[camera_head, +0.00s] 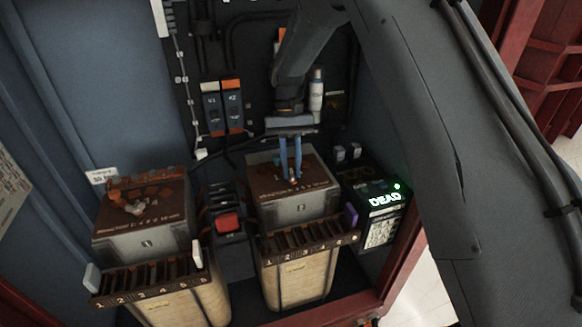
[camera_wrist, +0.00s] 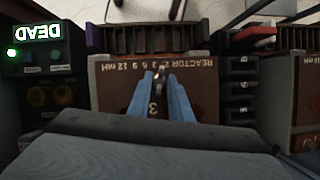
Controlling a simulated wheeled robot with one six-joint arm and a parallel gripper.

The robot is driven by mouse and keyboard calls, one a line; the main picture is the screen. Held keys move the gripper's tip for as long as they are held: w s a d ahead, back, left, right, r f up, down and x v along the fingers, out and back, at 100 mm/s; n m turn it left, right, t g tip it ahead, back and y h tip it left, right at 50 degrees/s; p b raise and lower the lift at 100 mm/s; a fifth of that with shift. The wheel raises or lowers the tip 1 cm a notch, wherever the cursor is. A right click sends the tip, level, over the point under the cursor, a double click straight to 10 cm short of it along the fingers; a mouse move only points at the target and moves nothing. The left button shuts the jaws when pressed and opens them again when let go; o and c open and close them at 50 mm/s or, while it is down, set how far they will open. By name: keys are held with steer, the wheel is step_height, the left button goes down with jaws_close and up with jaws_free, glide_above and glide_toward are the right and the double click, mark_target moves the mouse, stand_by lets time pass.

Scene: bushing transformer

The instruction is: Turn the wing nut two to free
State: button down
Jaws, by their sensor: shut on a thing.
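My gripper (camera_head: 291,174) points down over the brown top of the right transformer box (camera_head: 322,179). Its blue fingers are closed on a small metal wing nut (camera_head: 294,181) near the middle of that top. In the wrist view, the wing nut (camera_wrist: 161,72) shows between the fingertips (camera_wrist: 162,82), and the brown top (camera_wrist: 112,80) carries the lettering "REACTOR". The fingers hide part of the nut. On the left box, another metal wing nut (camera_head: 134,207) sits by a rusty brown bar (camera_head: 150,187).
A black box with a green lit "DEAD" display (camera_head: 385,199) stands close on the right. A unit with a red block (camera_head: 228,222) stands between the boxes. Numbered slotted terminal strips (camera_head: 310,238) run along the box fronts. Labelled blue modules (camera_head: 222,108) hang on the back wall.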

steer(key=c, duration=1.9)
jaws_free()
steer(key=shift+b+v, duration=1.05)
steer(key=shift+v, duration=2.9)
steer(key=shift+s, duration=0.1)
steer(key=s+d+f+t, duration=0.1)
steer(key=s+d, duration=0.4)
steer(key=s, duration=0.3)
steer(key=s+d+f+t, duration=0.1)
steer(key=s+d+t, duration=0.1)
steer(key=s+d, duration=0.4)
steer(key=s+d+f+m+t, duration=0.1)
steer(key=s+d, duration=0.5)
steer(key=s, duration=0.6)
steer(key=shift+s+d+f+t, duration=0.1)
steer(key=shift+f+t, duration=0.4)
steer(key=shift+t, duration=0.1)
